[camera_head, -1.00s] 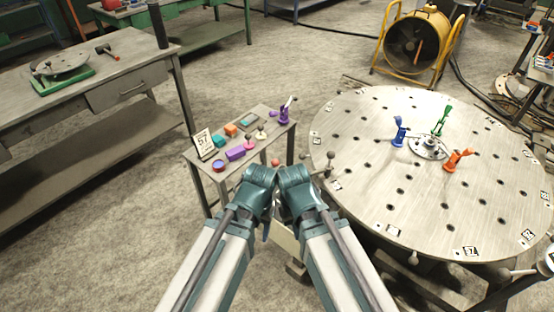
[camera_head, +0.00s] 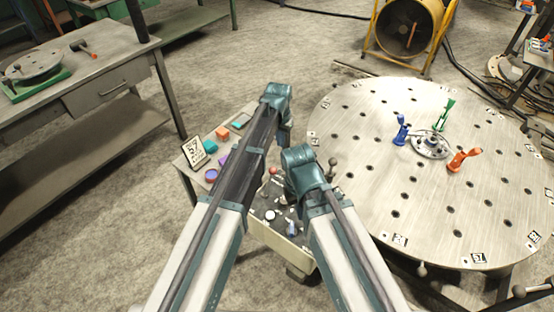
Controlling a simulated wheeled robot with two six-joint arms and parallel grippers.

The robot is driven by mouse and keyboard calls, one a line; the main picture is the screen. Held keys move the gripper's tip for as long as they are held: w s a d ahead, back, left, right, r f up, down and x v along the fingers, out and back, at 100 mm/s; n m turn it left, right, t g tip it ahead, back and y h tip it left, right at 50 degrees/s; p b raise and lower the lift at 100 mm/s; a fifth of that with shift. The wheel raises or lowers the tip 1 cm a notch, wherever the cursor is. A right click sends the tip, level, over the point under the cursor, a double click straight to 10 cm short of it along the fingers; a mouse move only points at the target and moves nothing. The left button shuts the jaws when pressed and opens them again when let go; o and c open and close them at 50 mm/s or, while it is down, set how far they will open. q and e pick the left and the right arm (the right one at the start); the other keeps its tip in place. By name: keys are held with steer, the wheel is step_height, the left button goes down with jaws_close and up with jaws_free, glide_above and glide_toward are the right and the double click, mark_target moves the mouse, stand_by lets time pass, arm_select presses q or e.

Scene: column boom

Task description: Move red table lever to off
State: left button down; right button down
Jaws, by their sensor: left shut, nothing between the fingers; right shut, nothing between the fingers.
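A small red knob (camera_head: 274,171) shows between my arms, above a pale control box (camera_head: 282,243) with several small levers and knobs on top. I cannot tell its position as on or off. A red-orange lever-like clamp (camera_head: 461,159) stands on the round metal table (camera_head: 400,180). My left gripper (camera_head: 285,130) is shut and empty, pointing down beyond the knob, over the small side table's right end. My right gripper (camera_head: 297,183) is shut and empty just right of the red knob. Its fingertips are mostly hidden by its wrist, so I cannot tell whether it touches anything.
Blue (camera_head: 401,130) and green (camera_head: 444,116) clamps stand near the round table's hub. The small side table (camera_head: 188,172) holds coloured blocks and a number card (camera_head: 194,151), partly hidden by my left arm. A grey lever knob (camera_head: 333,162) stands at the round table's edge.

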arm_select(q)
steer(key=shift+f, duration=0.15)
steer(key=b, duration=0.9)
glide_above(269, 181)
steer(key=w+d, duration=0.3)
steer(key=w, duration=0.2)
step_height(269, 181, down, 9)
steer(key=shift+s+a, duration=0.15)
steer(key=shift+a, duration=0.05)
